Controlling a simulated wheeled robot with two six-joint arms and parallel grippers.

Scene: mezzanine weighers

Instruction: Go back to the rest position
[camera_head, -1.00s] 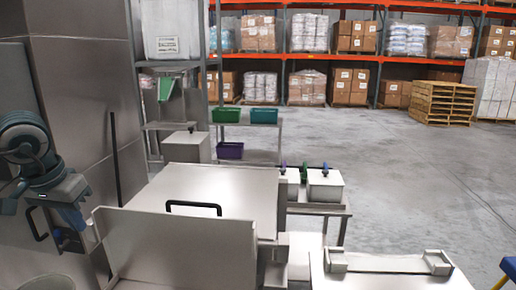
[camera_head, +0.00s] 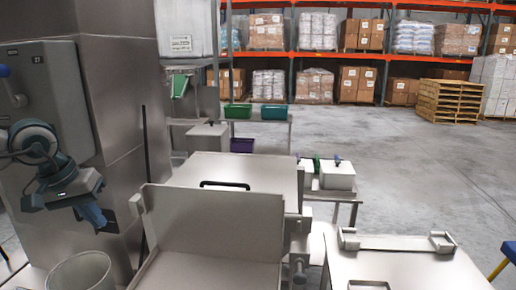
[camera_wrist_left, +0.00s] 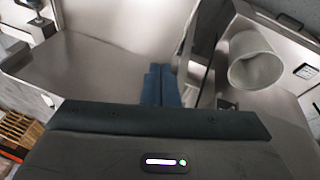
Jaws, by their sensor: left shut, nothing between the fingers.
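My left gripper (camera_head: 100,219) comes in from the left, in front of the steel column, its blue fingers pointing down and to the right. In the left wrist view the blue fingers (camera_wrist_left: 162,84) are together with nothing between them. The gripper is in the air, left of the upright steel panel (camera_head: 212,222). My right gripper is not in view.
A grey-white bucket (camera_head: 80,272) stands below the gripper; it shows in the left wrist view (camera_wrist_left: 254,62). A steel lid with a black handle (camera_head: 225,184) lies behind the panel. A steel table (camera_head: 400,268) stands at right. Open floor (camera_head: 410,165) lies beyond.

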